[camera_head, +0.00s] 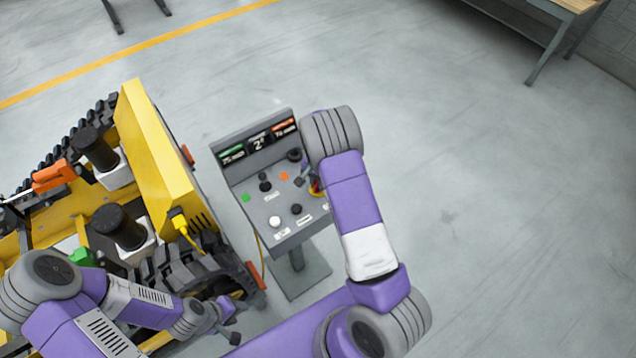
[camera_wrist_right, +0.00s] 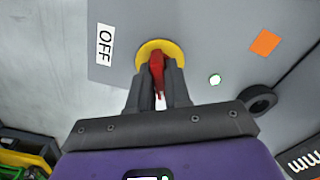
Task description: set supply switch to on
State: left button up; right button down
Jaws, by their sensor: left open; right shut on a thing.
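The supply switch has a red handle (camera_wrist_right: 156,72) on a round yellow plate (camera_wrist_right: 176,47), with a white OFF label (camera_wrist_right: 105,44) beside it in the right wrist view. In the head view its yellow plate (camera_head: 316,193) shows at the right edge of the grey control console (camera_head: 254,212), partly covered by my right arm. My right gripper (camera_wrist_right: 159,80) is shut on the red handle, a finger on each side. An ON label is not visible. My left gripper (camera_head: 234,338) is open and empty, low in the head view, beside the tracked carrier.
The console also carries a green square, an orange square (camera_head: 284,176), several knobs and a display (camera_head: 259,143). A yellow tracked carrier (camera_head: 160,150) stands left of it, with a yellow plug and cable (camera_head: 180,224). The floor to the right is clear; a table (camera_head: 575,5) stands far back.

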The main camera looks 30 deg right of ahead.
jog(key=m, duration=0.5)
jog(key=shift+m, duration=0.3)
dwell(0.4)
jog(key=c, duration=1.2)
grip_release()
jog(key=shift+o, duration=0.2)
jog(key=shift+r, duration=0.15)
notch_tip(320, 180, up, 7)
jog(key=shift+r, duration=0.2)
